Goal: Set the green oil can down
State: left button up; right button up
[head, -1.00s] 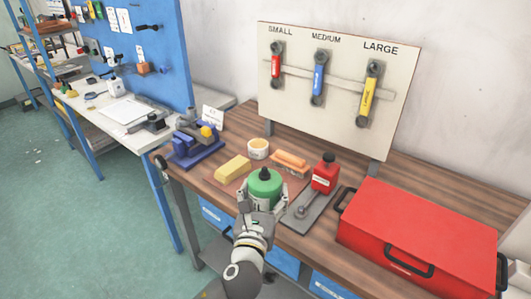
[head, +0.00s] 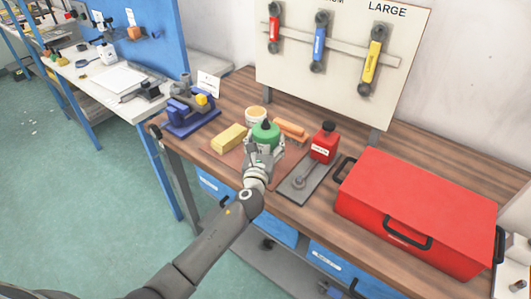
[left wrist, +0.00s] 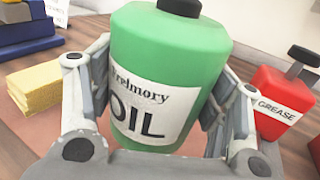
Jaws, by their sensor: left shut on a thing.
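The green oil can (head: 266,133) has a black cap and a white label reading OIL, which shows in the left wrist view (left wrist: 165,85). My left gripper (head: 264,147) is shut on it, with a finger on each side of the can. The can is upright over the brown mat (head: 227,157) on the wooden bench. Its base is hidden by the gripper, so I cannot tell whether it touches the mat. My right gripper is not in view.
A yellow sponge (head: 229,138) lies left of the can, a pale tub (head: 255,115) behind it, and an orange brush (head: 292,131) right of it. A red grease can (head: 324,143) stands on a grey tray (head: 296,186). A red toolbox (head: 418,205) fills the right side.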

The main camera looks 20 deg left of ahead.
pick_arm(q)
jog(key=shift+w+f, duration=0.2)
jog(key=shift+w, duration=0.05)
jog(key=shift+w+a+f+b, duration=0.15)
jog(key=shift+f+b, duration=0.25)
jog(key=shift+f, duration=0.5)
jog(key=shift+w+f+b, duration=0.15)
jog(key=shift+f+b, duration=0.2)
jog(key=shift+f, duration=0.55)
jog(key=shift+f, duration=0.1)
jog(key=o, duration=0.9)
jog(key=shift+f, duration=0.2)
jog(key=o, duration=0.4)
jog(key=shift+r, duration=0.1)
jog(key=shift+s, duration=0.1)
